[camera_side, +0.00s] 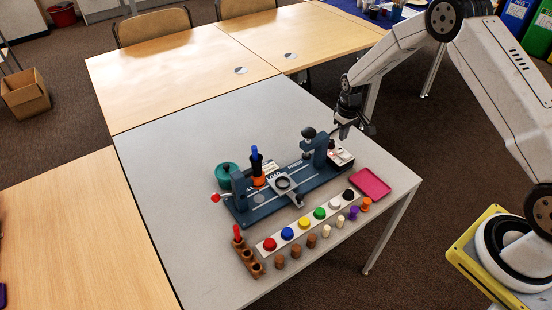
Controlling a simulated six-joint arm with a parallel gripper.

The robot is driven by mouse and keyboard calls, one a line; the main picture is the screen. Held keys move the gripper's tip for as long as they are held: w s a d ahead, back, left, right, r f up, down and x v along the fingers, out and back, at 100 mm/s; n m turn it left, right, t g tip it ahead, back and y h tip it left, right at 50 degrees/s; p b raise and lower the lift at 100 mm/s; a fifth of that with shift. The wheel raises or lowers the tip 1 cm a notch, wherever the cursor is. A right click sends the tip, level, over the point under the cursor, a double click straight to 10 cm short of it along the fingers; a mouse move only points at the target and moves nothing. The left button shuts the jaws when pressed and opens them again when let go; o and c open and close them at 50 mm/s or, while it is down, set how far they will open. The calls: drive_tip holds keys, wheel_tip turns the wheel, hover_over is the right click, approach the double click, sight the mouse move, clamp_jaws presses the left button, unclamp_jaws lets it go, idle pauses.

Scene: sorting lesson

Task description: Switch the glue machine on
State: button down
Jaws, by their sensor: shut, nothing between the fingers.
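The glue machine is a dark blue bench unit (262,212) on the grey table, with LOAD and PRESS lettering on its base. A black and blue upright piece with an orange foot (258,181) stands at its left part. A red ball knob (215,198) sticks out at its left end. A small pale box with dark and red details (341,158) sits at its right end; I cannot make out a switch position. My gripper (335,134) is shut and empty, just above and behind this box, apparently apart from it. Its fingertips are small and hard to see.
A white strip (262,250) carries several coloured caps in front of the machine, with several small pegs before it. A wooden holder (247,259) with a red peg stands at left. A pink tray (371,183) lies at right. The grey table's back left (190,130) is clear.

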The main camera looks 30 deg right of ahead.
sight(339, 153)
drive_tip(key=shift+r, duration=1.4)
drive_tip(key=s+a+r+t, duration=0.1)
drive_tip(key=s+a+r, duration=0.6)
drive_tip(key=s+r, duration=0.25)
drive_tip(key=s+a+r, duration=0.2)
drive_tip(key=s, duration=0.4)
drive_tip(key=s+a+r+t, duration=0.1)
drive_tip(key=s+a+r, duration=0.1)
drive_tip(key=s, duration=0.4)
drive_tip(key=shift+s+r+t, duration=0.3)
